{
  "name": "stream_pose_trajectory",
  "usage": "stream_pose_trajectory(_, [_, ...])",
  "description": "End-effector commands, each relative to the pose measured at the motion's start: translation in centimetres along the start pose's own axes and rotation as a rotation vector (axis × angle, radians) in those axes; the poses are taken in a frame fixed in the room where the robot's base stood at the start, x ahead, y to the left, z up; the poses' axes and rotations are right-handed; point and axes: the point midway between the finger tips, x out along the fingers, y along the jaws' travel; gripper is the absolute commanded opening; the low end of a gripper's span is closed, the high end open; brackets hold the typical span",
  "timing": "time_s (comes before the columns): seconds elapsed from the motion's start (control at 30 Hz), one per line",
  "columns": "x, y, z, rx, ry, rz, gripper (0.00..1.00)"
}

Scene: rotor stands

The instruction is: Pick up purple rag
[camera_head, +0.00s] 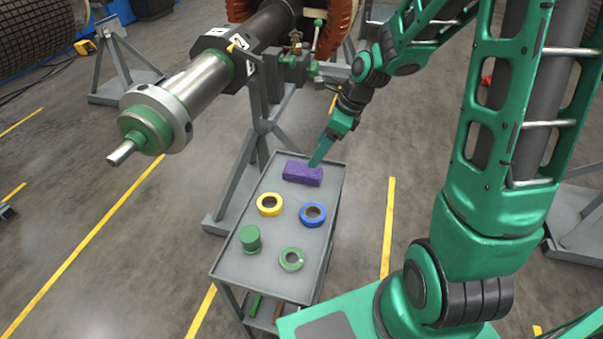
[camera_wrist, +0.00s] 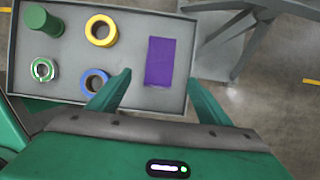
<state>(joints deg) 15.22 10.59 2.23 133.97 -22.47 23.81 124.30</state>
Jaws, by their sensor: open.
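The purple rag (camera_head: 302,173) is a folded block lying at the far end of the grey cart top (camera_head: 270,187). In the wrist view the purple rag (camera_wrist: 159,61) lies flat near the cart's right edge. My gripper (camera_head: 315,162) is at the far right side of the rag in the head view, one finger overlapping its edge in the picture. In the wrist view my gripper (camera_wrist: 160,76) has its two green fingers spread apart, with the rag in the gap between them and nothing held. I cannot tell whether a finger touches the rag.
On the cart stand a yellow tape roll (camera_head: 270,204), a blue tape roll (camera_head: 312,214), a green-and-white tape roll (camera_head: 291,258) and a green cylinder (camera_head: 250,239). A rotor shaft (camera_head: 180,95) on a grey stand (camera_head: 258,140) reaches past the cart's left side.

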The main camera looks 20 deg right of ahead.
Motion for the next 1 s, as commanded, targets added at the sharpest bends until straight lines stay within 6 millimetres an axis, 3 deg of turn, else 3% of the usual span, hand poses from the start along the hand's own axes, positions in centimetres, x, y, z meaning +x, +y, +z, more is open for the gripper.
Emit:
stream_pose_trajectory(0.2, [3.1, 0.1, 0.0, -0.003, 0.002, 0.004, 0.72])
stream_pose_trajectory(0.47, [4.7, 0.1, 0.1, -0.003, 0.002, 0.002, 0.72])
stream_pose_trajectory(0.8, [8.7, 0.0, 0.5, -0.003, 0.002, 0.002, 0.72])
stream_pose_trajectory(1.0, [9.3, 0.0, 0.6, -0.003, 0.001, 0.0, 0.72])
